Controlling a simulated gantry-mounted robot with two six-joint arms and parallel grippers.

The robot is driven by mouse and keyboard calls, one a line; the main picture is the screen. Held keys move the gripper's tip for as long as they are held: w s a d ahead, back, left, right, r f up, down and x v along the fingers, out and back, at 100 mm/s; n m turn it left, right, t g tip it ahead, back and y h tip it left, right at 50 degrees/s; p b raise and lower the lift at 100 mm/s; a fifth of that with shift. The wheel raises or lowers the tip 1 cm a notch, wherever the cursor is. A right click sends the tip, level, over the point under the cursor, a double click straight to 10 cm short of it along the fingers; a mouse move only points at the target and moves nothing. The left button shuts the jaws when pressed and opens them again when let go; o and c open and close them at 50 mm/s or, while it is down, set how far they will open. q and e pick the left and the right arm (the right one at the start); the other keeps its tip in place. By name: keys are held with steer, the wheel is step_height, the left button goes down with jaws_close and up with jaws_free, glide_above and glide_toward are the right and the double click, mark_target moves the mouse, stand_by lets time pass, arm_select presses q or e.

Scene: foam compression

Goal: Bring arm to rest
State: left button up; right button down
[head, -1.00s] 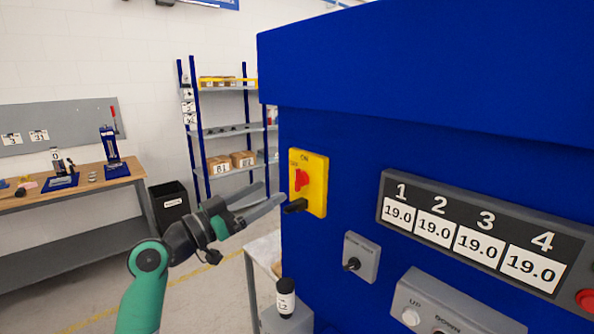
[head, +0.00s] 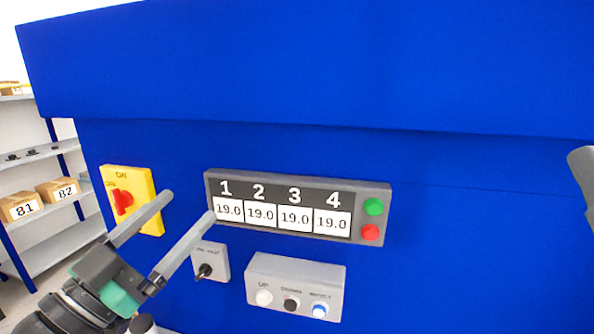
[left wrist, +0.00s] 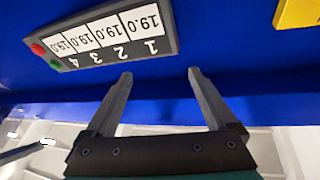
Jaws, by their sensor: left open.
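My left gripper (head: 190,204) is open and empty in front of the blue machine (head: 300,70), its fingers pointing up and to the right. In the head view its fingertips overlap the space between the yellow switch plate (head: 148,190) and the numbered display (head: 370,191). In the left wrist view the two fingers (left wrist: 158,75) are spread apart with nothing between them, and the display (left wrist: 105,35) appears upside down beyond them. A grey piece at the right edge of the head view may be part of my right arm; its gripper cannot be made out.
A grey knob box (head: 211,262) and a button box (head: 295,275) sit below the display. The display panel has a green button (head: 373,206) and a red button (head: 370,232). A shelf with boxes (head: 57,190) stands at the left.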

arm_select(q)
steer(key=s+d+r+t, duration=0.3)
steer(key=s+d+r, duration=0.2)
steer(key=s+r, duration=0.25)
steer(key=s+a+r+n+t+y+p, duration=0.2)
steer(key=s+a+r+n+t+y, duration=0.4)
steer(key=s+y, duration=0.25)
step_height(320, 180, up, 27)
steer(key=g+h+p, duration=0.1)
steer(key=p, duration=2.6)
steer(key=shift+s+r+n, duration=0.15)
steer(key=shift+r+n, duration=0.05)
steer(key=shift+n, duration=0.1)
